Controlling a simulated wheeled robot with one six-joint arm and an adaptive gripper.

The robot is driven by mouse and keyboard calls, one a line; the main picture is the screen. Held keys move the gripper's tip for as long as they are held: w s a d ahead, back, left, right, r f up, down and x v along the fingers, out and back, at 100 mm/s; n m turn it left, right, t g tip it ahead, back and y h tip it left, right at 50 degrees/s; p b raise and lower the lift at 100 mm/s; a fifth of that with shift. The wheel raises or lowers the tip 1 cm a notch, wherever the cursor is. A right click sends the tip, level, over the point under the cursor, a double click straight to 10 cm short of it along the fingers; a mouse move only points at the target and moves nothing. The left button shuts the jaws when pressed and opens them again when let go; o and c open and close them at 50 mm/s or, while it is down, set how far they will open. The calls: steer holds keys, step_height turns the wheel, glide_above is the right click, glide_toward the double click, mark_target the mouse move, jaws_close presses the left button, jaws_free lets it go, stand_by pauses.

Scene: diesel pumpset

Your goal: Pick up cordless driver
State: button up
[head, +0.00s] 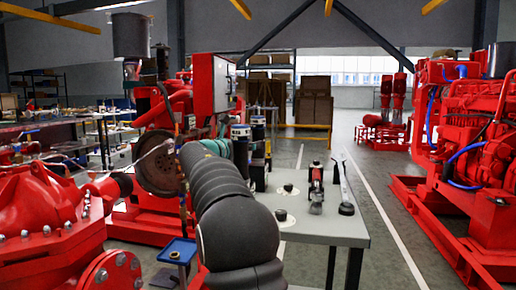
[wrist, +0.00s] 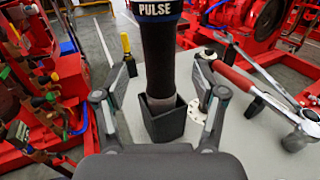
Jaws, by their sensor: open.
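The cordless driver (wrist: 162,50) appears to be the upright black tool with a blue band marked PULSE. Its lower end sits in a square black holder (wrist: 165,122) on the grey table. In the wrist view my gripper (wrist: 166,62) is open, with one finger on each side of the driver and visible gaps to both sides. The driver's top is cut off by the frame.
A red-handled wrench (wrist: 240,80) lies at right in the wrist view. Red machinery (head: 485,150) flanks the aisle.

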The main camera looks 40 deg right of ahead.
steer(key=shift+p+x, duration=0.3)
steer(key=shift+x, duration=2.55)
jaws_close()
